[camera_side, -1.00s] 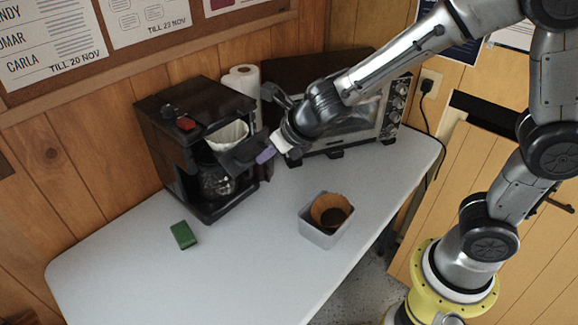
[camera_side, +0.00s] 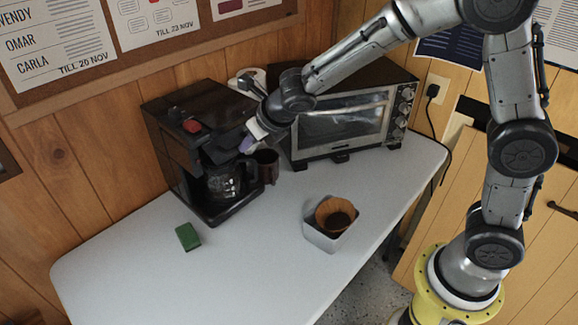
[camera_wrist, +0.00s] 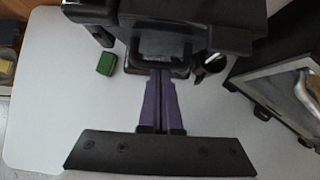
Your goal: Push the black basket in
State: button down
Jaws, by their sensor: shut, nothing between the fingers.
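The black coffee maker (camera_side: 185,120) stands at the back left of the table with a red switch on top. Its black basket (camera_side: 222,149) sits under the machine's head, above the glass carafe (camera_side: 222,182), and looks flush or nearly so. No filter shows from it now. My gripper (camera_side: 245,144) is at the basket's front right, its purple fingers shut and empty. In the wrist view the shut fingers (camera_wrist: 160,74) point at the machine's front. I cannot tell whether the fingertips touch the basket.
A dark mug (camera_side: 267,166) stands right of the machine, close below my gripper. A toaster oven (camera_side: 345,125) is farther right, with a paper roll behind. A grey bin (camera_side: 321,240) holding a brown filter and a green sponge (camera_side: 188,237) lie forward.

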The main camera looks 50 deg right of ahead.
jog(key=s+f+v, duration=0.2)
jog(key=v, duration=1.1)
jog(key=s+d+r+m+h, duration=0.1)
jog(key=s+d+r+m, duration=0.5)
jog(key=s+d+m, duration=0.5)
jog(key=s+f+m+g, duration=0.1)
jog(key=s+f+m, duration=0.2)
jog(key=m, duration=0.9)
jog(key=s+a+f+m+g, duration=0.1)
jog(key=s+f+m, duration=0.2)
jog(key=s+m, duration=0.5)
jog(key=shift+f+m+y, duration=0.25)
jog(key=shift+m+y, duration=0.15)
jog(key=shift+m, duration=2.2)
